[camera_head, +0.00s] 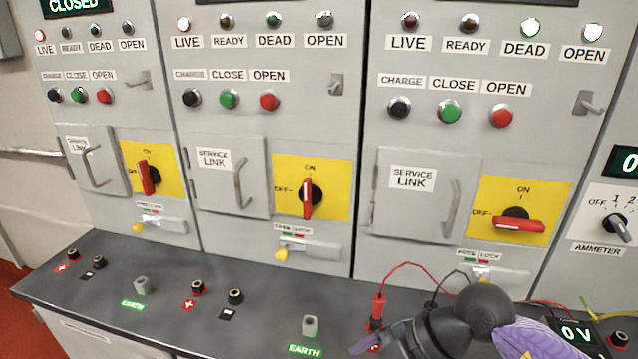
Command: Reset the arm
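My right arm comes in at the bottom right, with a dark rounded wrist and a purple part behind it. Its gripper (378,340) points left over the front of the desk, by the third panel. A red probe (377,308) with a red lead stands upright just behind the gripper, at a desk socket. My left gripper is not in view.
The third panel's red switch handle (519,225) lies at OFF, with DEAD and OPEN lamps lit. The middle handle (309,197) and left handle (147,177) stand upright. A meter (577,334) reads 0 V. The desk (250,322) is clear left of my gripper, except sockets and earth posts.

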